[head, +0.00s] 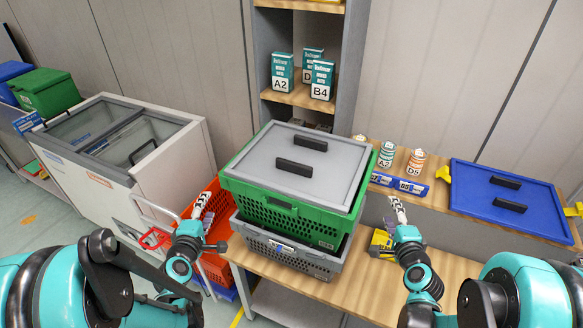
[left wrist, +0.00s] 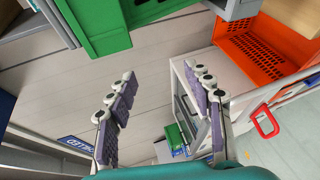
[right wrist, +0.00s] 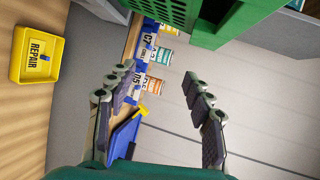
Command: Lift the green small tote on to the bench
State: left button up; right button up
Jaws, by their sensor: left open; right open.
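A green tote (head: 290,209) with a grey lid (head: 300,155) sits on top of a grey tote (head: 285,253) on the wooden bench (head: 350,285). The green tote also shows at the top of the left wrist view (left wrist: 100,22) and right wrist view (right wrist: 228,22). My left gripper (head: 205,212) is open and empty, beside the green tote's left end and apart from it. My right gripper (head: 396,208) is open and empty, to the right of the tote and apart from it. The undersides of both totes are hidden.
An orange tote (head: 215,265) stands left of the bench. A yellow bin (right wrist: 38,57) sits near the right gripper. Several cans (head: 386,154), a blue lidded tote (head: 500,185) and a shelf with boxes (head: 282,70) are behind. A freezer (head: 130,150) and another green tote (head: 47,92) are left.

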pick_arm(q)
jog(key=d+x, duration=0.1)
jog(key=x, duration=1.2)
jog(key=shift+w+d, duration=0.25)
jog(key=shift+d, duration=0.05)
pick_arm(e)
jog(key=a+x, duration=0.1)
jog(key=x, duration=1.2)
jog(key=shift+w+a, duration=0.25)
pick_arm(q)
jog(key=shift+f, duration=0.15)
pick_arm(e)
jog(key=shift+w+f, duration=0.1)
